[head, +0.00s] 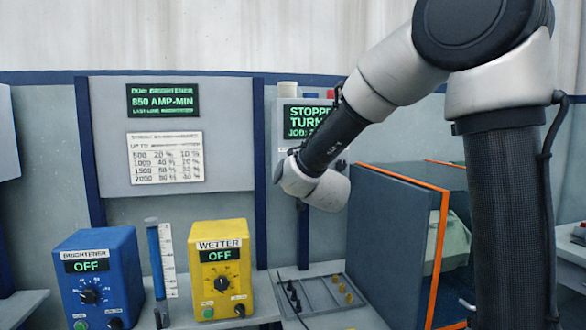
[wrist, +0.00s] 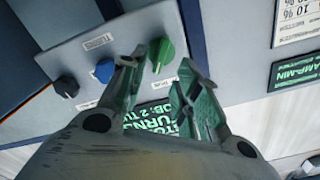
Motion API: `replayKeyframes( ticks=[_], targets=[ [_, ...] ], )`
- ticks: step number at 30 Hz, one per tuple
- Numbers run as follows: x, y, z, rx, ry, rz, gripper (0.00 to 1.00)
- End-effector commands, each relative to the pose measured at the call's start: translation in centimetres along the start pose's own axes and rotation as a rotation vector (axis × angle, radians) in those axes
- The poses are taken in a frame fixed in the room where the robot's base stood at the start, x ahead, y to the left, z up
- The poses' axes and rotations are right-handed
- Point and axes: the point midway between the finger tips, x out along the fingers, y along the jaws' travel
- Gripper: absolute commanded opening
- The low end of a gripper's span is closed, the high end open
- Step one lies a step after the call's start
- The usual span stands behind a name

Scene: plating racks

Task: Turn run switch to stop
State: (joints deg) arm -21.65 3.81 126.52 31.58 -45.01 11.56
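The control box (wrist: 135,35) fills the upper middle of the wrist view, tilted. The box's green-lettered display (wrist: 155,115) is partly behind the fingers.
A blue BRIGHTENER unit (head: 85,245) and a yellow WETTER unit (head: 230,235), both showing OFF, stand on the bench with a clear cylinder (head: 158,255) between them. A grey, orange-edged cabinet (head: 385,245) stands right of the flat tray (head: 315,307).

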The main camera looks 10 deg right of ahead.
Motion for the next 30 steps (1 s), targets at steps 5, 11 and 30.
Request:
replayKeyframes(
  ticks=[5, 11, 30],
  targets=[
    [3.1, 0.1, 0.1, -0.001, -0.001, 0.001, 0.32],
    [4.9, 0.0, 0.1, -0.001, -0.002, 0.001, 0.32],
    [5.1, 0.0, 0.0, -0.002, -0.002, 0.000, 0.00]
  ],
)
